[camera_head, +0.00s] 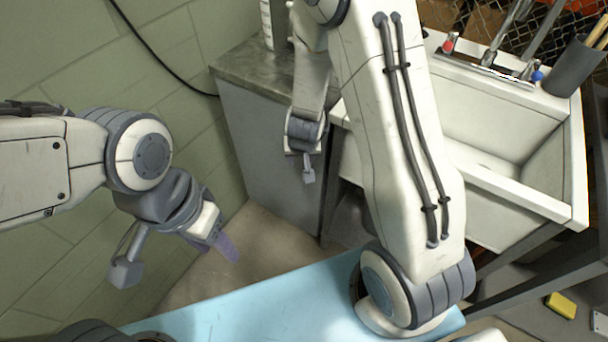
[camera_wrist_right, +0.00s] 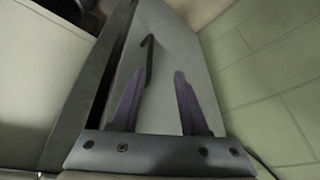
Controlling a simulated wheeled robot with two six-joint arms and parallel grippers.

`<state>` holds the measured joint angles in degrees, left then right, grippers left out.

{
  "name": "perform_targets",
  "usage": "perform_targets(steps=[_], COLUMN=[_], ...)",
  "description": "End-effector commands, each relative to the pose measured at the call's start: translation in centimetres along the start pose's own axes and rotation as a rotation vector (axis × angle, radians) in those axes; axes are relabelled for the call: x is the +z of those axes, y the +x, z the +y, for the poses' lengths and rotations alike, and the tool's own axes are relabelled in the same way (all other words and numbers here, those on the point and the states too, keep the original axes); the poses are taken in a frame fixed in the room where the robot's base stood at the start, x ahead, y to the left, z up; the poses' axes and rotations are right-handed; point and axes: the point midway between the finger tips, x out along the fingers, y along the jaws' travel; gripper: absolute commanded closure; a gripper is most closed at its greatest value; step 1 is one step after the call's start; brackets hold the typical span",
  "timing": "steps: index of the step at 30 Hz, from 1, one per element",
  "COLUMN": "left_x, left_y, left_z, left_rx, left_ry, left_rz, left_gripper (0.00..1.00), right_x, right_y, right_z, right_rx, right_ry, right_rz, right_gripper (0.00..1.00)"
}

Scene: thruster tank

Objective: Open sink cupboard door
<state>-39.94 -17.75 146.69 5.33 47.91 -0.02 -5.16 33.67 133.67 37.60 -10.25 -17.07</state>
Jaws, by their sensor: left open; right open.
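The grey sink cupboard (camera_head: 262,150) stands against the tiled wall, left of the sink. No open gap at its door shows in the head view. In the right wrist view the grey panel (camera_wrist_right: 178,55) carries a dark bar handle (camera_wrist_right: 149,62). My right gripper (camera_wrist_right: 157,74) is open, its purple fingers pointing at the panel with the handle between their lines; I cannot tell whether they touch it. Its fingertips are hidden in the head view. My left gripper (camera_head: 226,248) is open and empty, low at the left, apart from the cupboard.
A white sink (camera_head: 500,125) with taps stands at the right on a dark frame. A grey pot (camera_head: 577,68) stands on its rim. A light-blue surface (camera_head: 270,305) lies in front. A yellow block (camera_head: 561,305) lies at the lower right. Some floor before the cupboard is clear.

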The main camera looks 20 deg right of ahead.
Motion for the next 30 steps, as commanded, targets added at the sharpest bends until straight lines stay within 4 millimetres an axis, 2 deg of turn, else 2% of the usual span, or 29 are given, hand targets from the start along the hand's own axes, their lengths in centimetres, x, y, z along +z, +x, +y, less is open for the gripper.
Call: perform_targets(steps=[1, 4, 18, 24, 30], left_x=[0.0, 0.0, 0.2, 0.2, 0.2], left_y=[0.5, 0.9, 4.1, 4.5, 4.5], left_z=[0.0, -0.1, -0.3, -0.3, -0.3], left_rx=[0.000, 0.000, 0.000, 0.000, 0.000], left_ry=[0.000, 0.000, 0.000, 0.000, 0.000], left_rz=[0.000, 0.000, 0.000, 0.000, 0.000], left_gripper=[0.50, 0.50, 0.50, 0.50, 0.50], right_x=[0.0, -0.1, -0.1, -0.3, -0.4], right_y=[1.2, 2.4, 10.2, 11.8, 12.0], right_z=[0.9, 1.7, 2.0, 2.0, 2.0], right_rx=[0.021, 0.039, 0.038, 0.037, 0.037], right_ry=[0.019, 0.034, 0.034, 0.032, 0.033], right_rz=[0.006, 0.015, 0.014, 0.016, 0.016], right_gripper=[0.55, 0.55, 0.55, 0.55, 0.55])
